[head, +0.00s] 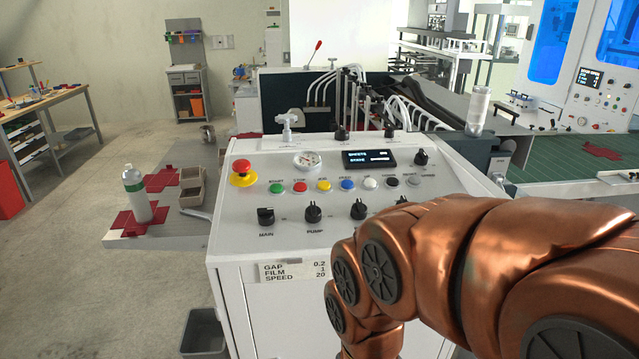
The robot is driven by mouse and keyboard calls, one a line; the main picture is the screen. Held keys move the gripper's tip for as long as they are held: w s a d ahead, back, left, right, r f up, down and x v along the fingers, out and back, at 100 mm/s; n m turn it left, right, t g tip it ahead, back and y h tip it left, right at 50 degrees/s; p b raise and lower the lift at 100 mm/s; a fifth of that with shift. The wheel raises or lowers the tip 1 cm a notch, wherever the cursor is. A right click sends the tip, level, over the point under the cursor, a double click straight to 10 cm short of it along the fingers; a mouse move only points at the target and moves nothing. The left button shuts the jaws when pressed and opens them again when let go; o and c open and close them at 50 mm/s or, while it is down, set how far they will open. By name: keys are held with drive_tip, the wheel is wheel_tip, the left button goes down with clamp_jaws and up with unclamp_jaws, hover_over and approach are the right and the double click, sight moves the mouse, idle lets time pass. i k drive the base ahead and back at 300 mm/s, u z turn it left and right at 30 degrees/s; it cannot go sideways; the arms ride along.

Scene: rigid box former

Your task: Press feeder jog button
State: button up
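A white control panel (235,225) faces me with a row of round buttons across its sloped top. From left they are a green button (276,188), a red button (300,187), a yellow button (324,185), a blue button (348,184), a white button (371,183), then darker ones. The small label above the yellow button seems to read JOG, but the print is too small to be sure which is the feeder jog. My copper arm crosses the lower right, in front of the panel's right part. My gripper is not in view.
A red emergency stop knob (243,167) on yellow stands at the panel's left. Black rotary knobs (313,213) stick up below the buttons. A gauge (307,160) and a display (369,158) sit behind them. A bottle (137,191) stands at left; floor beyond is open.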

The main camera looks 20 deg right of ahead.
sight(323, 186)
drive_tip(key=z, duration=2)
drive_tip(key=k, duration=1.2)
drive_tip(key=u, duration=2.1)
drive_tip(key=i, duration=0.5)
drive_tip(key=z, duration=0.05)
